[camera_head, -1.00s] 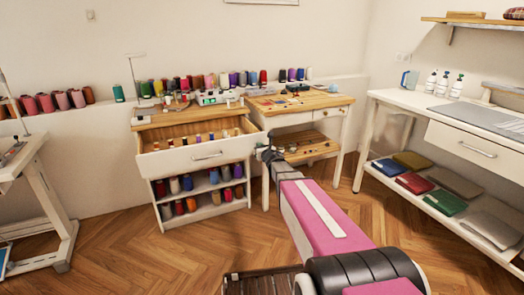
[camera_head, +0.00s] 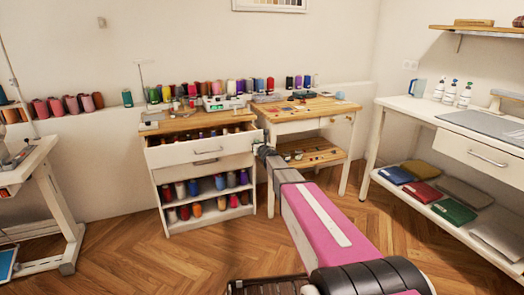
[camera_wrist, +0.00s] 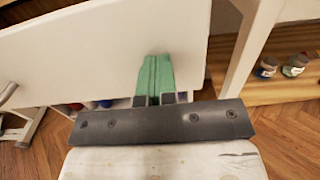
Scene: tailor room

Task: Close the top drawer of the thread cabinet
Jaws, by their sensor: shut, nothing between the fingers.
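The white thread cabinet (camera_head: 163,203) stands against the back wall with a wooden top. Its top drawer (camera_head: 180,155) is partly open, with several spools showing behind its front. A metal bar handle (camera_head: 207,151) is on the drawer front. My gripper (camera_head: 260,150) is at the right end of the drawer front, away from the handle. In the wrist view, my shut, empty gripper (camera_wrist: 157,62) has its green fingers against or just before the white drawer front (camera_wrist: 90,50); exact contact is hard to tell. The handle (camera_wrist: 8,93) shows at the left edge there.
A wooden-topped side table (camera_head: 305,110) stands close to the cabinet's right. Open shelves of spools (camera_head: 210,185) are below the drawer. A white workbench (camera_head: 430,110) is at the right and another table (camera_head: 45,190) at the left. The floor before the cabinet is clear.

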